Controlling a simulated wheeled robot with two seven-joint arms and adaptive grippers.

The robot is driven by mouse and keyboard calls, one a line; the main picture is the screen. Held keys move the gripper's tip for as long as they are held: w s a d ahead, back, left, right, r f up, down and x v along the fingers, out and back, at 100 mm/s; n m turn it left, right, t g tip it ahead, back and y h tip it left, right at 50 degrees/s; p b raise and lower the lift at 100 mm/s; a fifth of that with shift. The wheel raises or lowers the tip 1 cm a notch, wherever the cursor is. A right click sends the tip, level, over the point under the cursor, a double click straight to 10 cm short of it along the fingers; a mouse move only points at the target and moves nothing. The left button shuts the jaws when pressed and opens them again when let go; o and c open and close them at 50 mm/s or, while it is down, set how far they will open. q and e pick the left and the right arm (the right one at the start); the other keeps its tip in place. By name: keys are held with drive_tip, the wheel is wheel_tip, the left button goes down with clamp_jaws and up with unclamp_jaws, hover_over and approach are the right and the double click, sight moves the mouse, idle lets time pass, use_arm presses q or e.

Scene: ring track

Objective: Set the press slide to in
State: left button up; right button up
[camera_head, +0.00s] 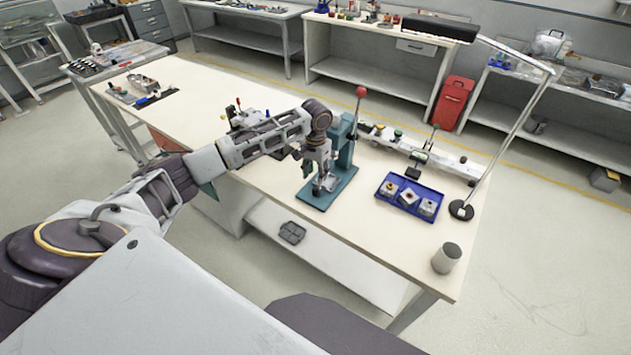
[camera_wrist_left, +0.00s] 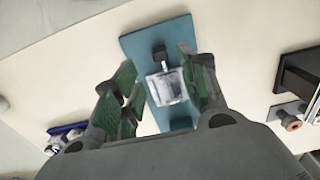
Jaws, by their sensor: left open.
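The teal press (camera_head: 346,150) stands on the white workbench, with a red ball on its lever. In the left wrist view its teal base plate (camera_wrist_left: 156,33) carries a silver block (camera_wrist_left: 167,88) with a black knob (camera_wrist_left: 159,53) at one end, which looks like the slide. I cannot tell how far in the slide sits. My left gripper (camera_head: 321,185) points down over the press base, partly hiding it. In the left wrist view its green-padded fingers (camera_wrist_left: 157,66) are open, one on each side of the knob and block. My right gripper is not in view.
A blue tray (camera_head: 393,204) with several small blocks lies right of the press. The bench's near edge is close to the press.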

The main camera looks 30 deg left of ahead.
use_arm(q)
drive_tip(key=shift+r, duration=2.4)
drive_tip(key=shift+s+d, duration=0.1)
